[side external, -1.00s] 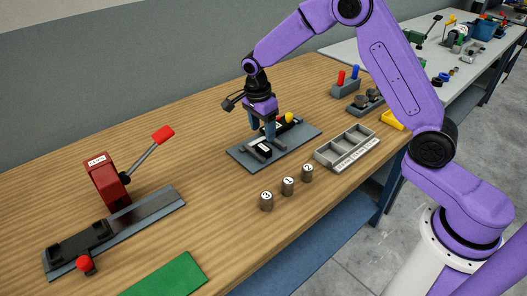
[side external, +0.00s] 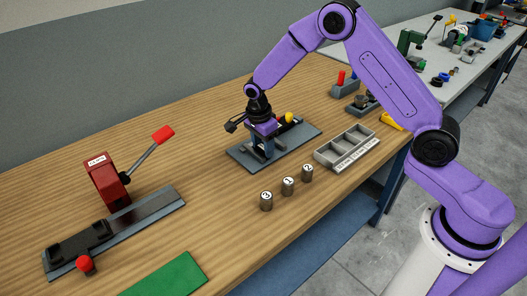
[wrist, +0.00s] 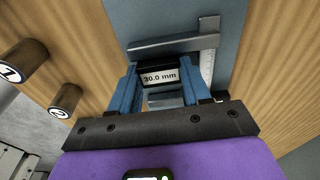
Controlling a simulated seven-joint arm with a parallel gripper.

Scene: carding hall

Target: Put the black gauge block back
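The black gauge block (wrist: 158,76), with a white "30.0 mm" label, shows between the two blue fingers of my gripper (wrist: 160,80) in the wrist view. A finger stands at each end of it with hardly any gap; I cannot tell whether they press on it. The block lies beside a grey metal bar (wrist: 172,44) on the grey fixture plate (side external: 240,155). In the side view my gripper (side external: 262,152) is down at this plate and largely hides the block. A grey compartment tray (side external: 347,148) with labels on its front stands right of the plate; its compartments look empty.
Several numbered grey cylinders (side external: 288,187) stand in front of the plate. A yellow knob (side external: 289,118) rises at the plate's back. A red lever fixture (side external: 105,180) and green mat (side external: 165,275) are at left. Holders with pegs (side external: 345,88) stand behind the tray.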

